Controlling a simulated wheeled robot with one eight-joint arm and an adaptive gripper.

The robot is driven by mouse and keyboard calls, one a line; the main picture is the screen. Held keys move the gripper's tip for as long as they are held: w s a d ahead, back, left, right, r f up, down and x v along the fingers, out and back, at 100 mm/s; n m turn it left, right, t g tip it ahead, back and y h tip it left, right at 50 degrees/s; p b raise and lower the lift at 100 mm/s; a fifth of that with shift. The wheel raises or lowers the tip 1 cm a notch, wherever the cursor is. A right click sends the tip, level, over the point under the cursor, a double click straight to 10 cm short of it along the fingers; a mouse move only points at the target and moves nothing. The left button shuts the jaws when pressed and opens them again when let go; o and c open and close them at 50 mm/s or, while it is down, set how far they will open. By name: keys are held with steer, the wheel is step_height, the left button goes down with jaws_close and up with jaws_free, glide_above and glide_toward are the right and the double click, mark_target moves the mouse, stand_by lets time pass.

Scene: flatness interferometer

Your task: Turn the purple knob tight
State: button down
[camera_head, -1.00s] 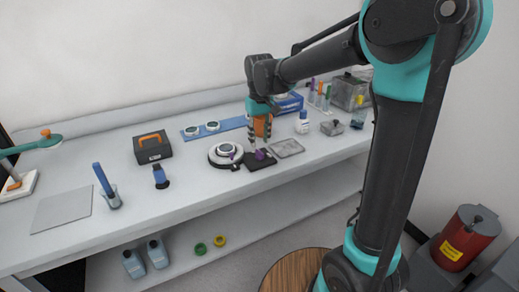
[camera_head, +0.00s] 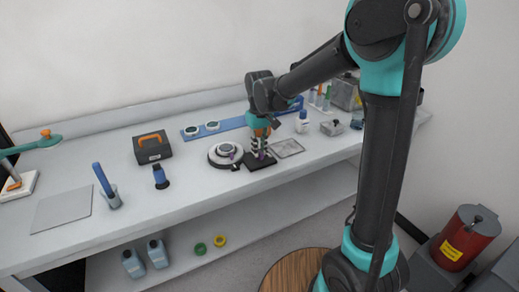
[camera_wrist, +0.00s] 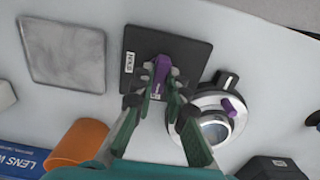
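A purple knob (camera_wrist: 160,76) stands on a black square plate (camera_wrist: 192,58) with a small white label in the wrist view. In the head view the black plate (camera_head: 262,164) lies on the bench, with the knob mostly hidden by my gripper (camera_head: 260,146). My gripper (camera_wrist: 155,108) points down with its fingers on either side of the knob and appears open; firm contact is not visible. Beside the plate is a round white instrument (camera_wrist: 212,126) with a glass window and a second purple lever or knob (camera_wrist: 230,106) on its rim.
A grey flat slab (camera_wrist: 62,54) lies beside the black plate. An orange cylinder (camera_wrist: 78,142) and a blue lens-wipes box (camera_wrist: 20,160) are close to my gripper. A black case with an orange handle (camera_head: 152,148) stands further left.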

stand_by(0.4)
steer(key=m, duration=0.3)
steer(key=shift+m, duration=0.4)
steer(key=m, duration=0.4)
steer(key=shift+m, duration=0.3)
steer(key=m, duration=0.4)
steer(key=shift+m, duration=2.4)
steer(key=c, duration=1.5)
jaws_free()
steer(key=shift+c, duration=0.2)
steer(key=shift+r, duration=0.15)
